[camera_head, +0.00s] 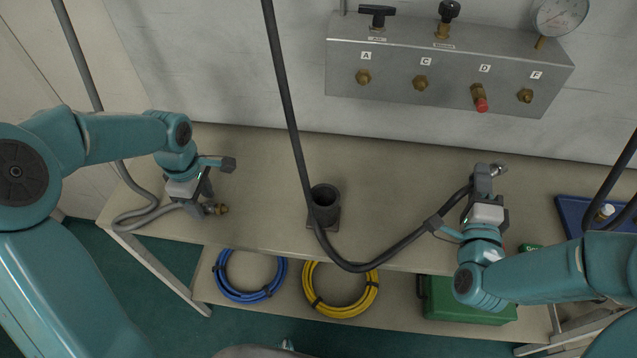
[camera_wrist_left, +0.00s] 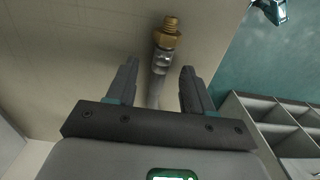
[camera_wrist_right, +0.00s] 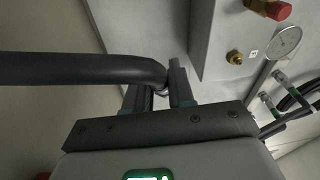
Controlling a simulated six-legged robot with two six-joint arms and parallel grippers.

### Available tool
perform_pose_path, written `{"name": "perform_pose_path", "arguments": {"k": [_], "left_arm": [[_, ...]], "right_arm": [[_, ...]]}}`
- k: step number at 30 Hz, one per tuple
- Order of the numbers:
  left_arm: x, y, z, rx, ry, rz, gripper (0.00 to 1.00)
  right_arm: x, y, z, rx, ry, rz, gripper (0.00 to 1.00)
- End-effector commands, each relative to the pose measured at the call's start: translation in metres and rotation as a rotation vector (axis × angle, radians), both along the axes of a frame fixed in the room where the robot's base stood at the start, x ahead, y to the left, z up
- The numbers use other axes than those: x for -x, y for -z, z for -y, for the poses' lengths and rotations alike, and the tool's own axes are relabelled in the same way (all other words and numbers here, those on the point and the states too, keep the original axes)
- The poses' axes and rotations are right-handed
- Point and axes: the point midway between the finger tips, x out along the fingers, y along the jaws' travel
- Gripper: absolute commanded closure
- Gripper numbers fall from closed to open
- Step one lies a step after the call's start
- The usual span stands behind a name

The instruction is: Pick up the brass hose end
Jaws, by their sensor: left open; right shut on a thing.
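The brass hose end (camera_head: 222,209) is on a grey hose (camera_head: 150,212) at the left of the bench. In the left wrist view the brass hose end (camera_wrist_left: 168,32) points away, beyond the fingertips. My left gripper (camera_head: 207,200) is open, with the hose's metal collar lying between and ahead of its fingers (camera_wrist_left: 157,85). My right gripper (camera_head: 486,180) is shut on a black hose (camera_head: 400,245) over the right of the bench. In the right wrist view the black hose (camera_wrist_right: 80,68) crosses from the left into the fingers. A silvery fitting (camera_head: 499,170) shows just beyond them.
A grey panel (camera_head: 440,75) with several brass ports, a red-capped port (camera_head: 481,104) and a gauge (camera_head: 561,14) is on the wall. A dark cup-like holder (camera_head: 324,204) stands mid-bench. A blue tray (camera_head: 571,210) is at right. Coiled hoses and a green box (camera_head: 465,305) sit below.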

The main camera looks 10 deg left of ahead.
Motion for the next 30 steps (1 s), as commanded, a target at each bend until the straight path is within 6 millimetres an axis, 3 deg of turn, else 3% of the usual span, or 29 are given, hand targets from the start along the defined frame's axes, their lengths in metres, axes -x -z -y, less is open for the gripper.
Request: {"name": "perform_pose_path", "arguments": {"k": [9, 11, 14, 15, 25, 30], "left_arm": [[-0.001, 0.009, 0.000, 0.000, 0.000, 0.001, 0.48], [-0.001, 0.009, 0.000, 0.000, 0.000, 0.001, 0.65], [-0.001, 0.009, 0.000, 0.000, 0.000, 0.001, 0.97], [-0.001, 0.009, 0.000, 0.000, 0.000, 0.001, 1.00], [-0.001, 0.006, 0.000, 0.000, 0.000, 0.003, 1.00], [-0.003, -0.010, 0.000, -0.003, 0.000, 0.007, 1.00]], "right_arm": [[-0.001, -0.001, 0.000, 0.000, 0.000, 0.001, 1.00], [-0.001, -0.001, 0.000, 0.000, 0.000, 0.001, 1.00], [-0.001, -0.001, 0.000, 0.000, 0.000, 0.001, 1.00], [-0.001, -0.001, 0.000, 0.000, 0.000, 0.001, 1.00], [-0.001, -0.001, 0.000, 0.000, 0.000, 0.001, 1.00], [-0.001, -0.001, 0.000, 0.000, 0.000, 0.001, 1.00]]}}
